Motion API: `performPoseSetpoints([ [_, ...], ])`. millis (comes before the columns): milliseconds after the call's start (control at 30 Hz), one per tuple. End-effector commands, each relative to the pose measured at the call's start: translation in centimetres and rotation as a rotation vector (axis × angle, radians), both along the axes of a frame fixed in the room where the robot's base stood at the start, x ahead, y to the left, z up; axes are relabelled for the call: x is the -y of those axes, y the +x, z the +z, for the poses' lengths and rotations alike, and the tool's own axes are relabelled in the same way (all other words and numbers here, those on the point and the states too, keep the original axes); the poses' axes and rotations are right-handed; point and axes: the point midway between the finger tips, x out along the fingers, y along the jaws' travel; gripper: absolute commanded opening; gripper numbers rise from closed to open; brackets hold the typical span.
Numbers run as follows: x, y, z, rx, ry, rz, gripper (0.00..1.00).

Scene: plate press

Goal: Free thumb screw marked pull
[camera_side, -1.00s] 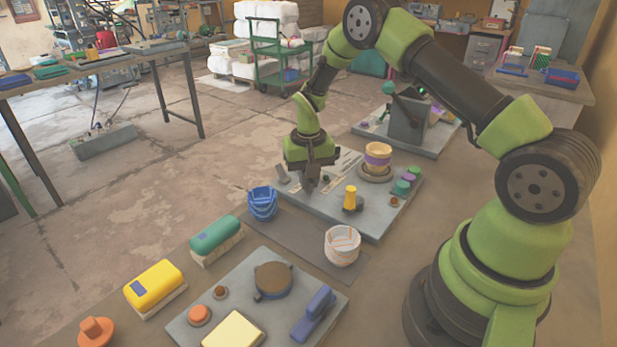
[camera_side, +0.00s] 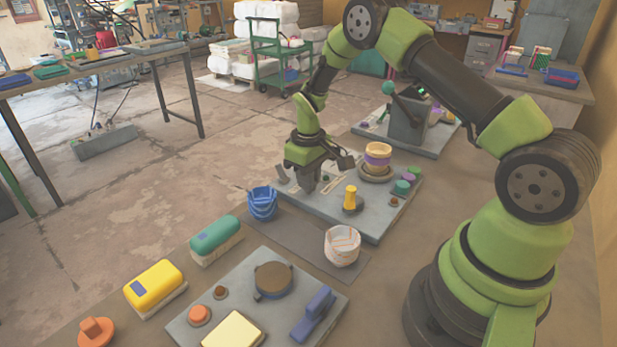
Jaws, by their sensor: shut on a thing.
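My gripper (camera_side: 309,184) points down over the left part of the grey plate (camera_side: 372,224) in the middle of the bench. It is shut on what appears to be a thumb screw, low at the plate. The jaws hide the screw, and no "pull" marking can be read from here. A yellow knob (camera_side: 350,197) on a dark base stands on the plate just right of and in front of my gripper. A stacked yellow and purple round piece (camera_side: 378,157) stands on the plate behind and to the right.
Green and purple knobs (camera_side: 403,187) sit at the plate's right edge. A blue basket (camera_side: 262,203) and a white basket (camera_side: 342,246) stand in front. A green box (camera_side: 215,239), a yellow box (camera_side: 153,285) and a front plate (camera_side: 262,262) lie nearer. Another fixture (camera_side: 407,118) stands behind.

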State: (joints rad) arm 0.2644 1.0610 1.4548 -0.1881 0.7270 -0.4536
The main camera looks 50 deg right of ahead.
Motion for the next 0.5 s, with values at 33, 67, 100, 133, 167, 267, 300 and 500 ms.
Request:
performPoseSetpoints([
  [33, 0.01, 0.03, 0.07, 0.001, 0.000, 0.006, 0.00],
  [67, 0.01, 0.03, 0.07, 0.001, 0.000, 0.009, 0.00],
  [100, 0.01, 0.03, 0.07, 0.001, 0.000, 0.012, 0.00],
  [133, 0.01, 0.04, 0.07, 0.001, 0.000, 0.014, 0.00],
  [167, 0.01, 0.04, 0.07, 0.001, -0.001, 0.015, 0.00],
  [267, 0.01, 0.04, 0.07, 0.001, -0.001, 0.018, 0.00],
  [300, 0.01, 0.04, 0.07, 0.001, -0.001, 0.018, 0.00],
  [500, 0.01, 0.04, 0.07, 0.002, -0.001, 0.019, 0.14],
])
